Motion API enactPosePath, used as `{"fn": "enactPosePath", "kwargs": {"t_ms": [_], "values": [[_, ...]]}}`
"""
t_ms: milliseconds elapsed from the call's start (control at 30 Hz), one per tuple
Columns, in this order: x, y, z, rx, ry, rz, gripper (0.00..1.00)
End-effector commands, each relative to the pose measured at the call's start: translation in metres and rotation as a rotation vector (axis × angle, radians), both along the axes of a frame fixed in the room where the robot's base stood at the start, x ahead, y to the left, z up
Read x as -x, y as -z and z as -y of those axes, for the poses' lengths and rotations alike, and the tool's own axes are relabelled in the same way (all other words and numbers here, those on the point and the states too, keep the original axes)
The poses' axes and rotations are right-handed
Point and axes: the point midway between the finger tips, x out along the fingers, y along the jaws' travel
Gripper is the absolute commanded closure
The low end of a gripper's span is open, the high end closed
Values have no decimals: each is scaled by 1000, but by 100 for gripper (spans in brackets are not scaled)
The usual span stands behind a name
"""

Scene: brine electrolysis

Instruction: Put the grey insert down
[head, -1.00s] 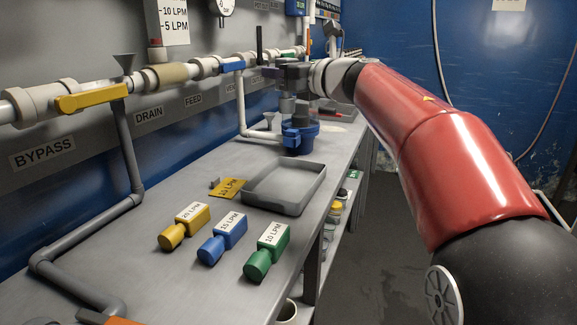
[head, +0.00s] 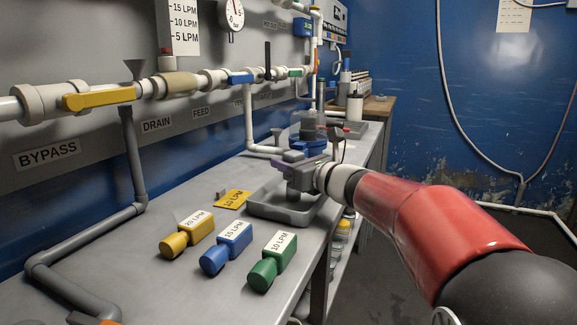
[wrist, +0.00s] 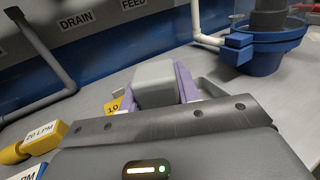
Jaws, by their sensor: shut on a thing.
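The grey insert (wrist: 155,84) is a blocky piece held between the purple fingers of my gripper (wrist: 156,90) in the wrist view. In the head view my gripper (head: 299,190) is over the shallow grey tray (head: 262,209) on the bench. The held insert is largely hidden there by the gripper. I cannot tell whether it touches the tray floor.
Yellow (head: 188,236), blue (head: 226,247) and green (head: 271,261) labelled blocks lie in front of the tray. A yellow plate (head: 233,200) lies left of it. A blue housing (wrist: 265,45) with a grey cylinder stands behind. Pipes and valves line the wall.

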Motion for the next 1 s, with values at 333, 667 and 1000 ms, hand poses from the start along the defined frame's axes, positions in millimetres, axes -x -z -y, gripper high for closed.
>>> {"fn": "enactPosePath", "kwargs": {"t_ms": [333, 667, 1000], "values": [[0, 3, 0, 0, 1, 1, 95], [0, 3, 0, 1, 1, 1, 46], [3, -1, 4, 0, 2, 1, 46]]}}
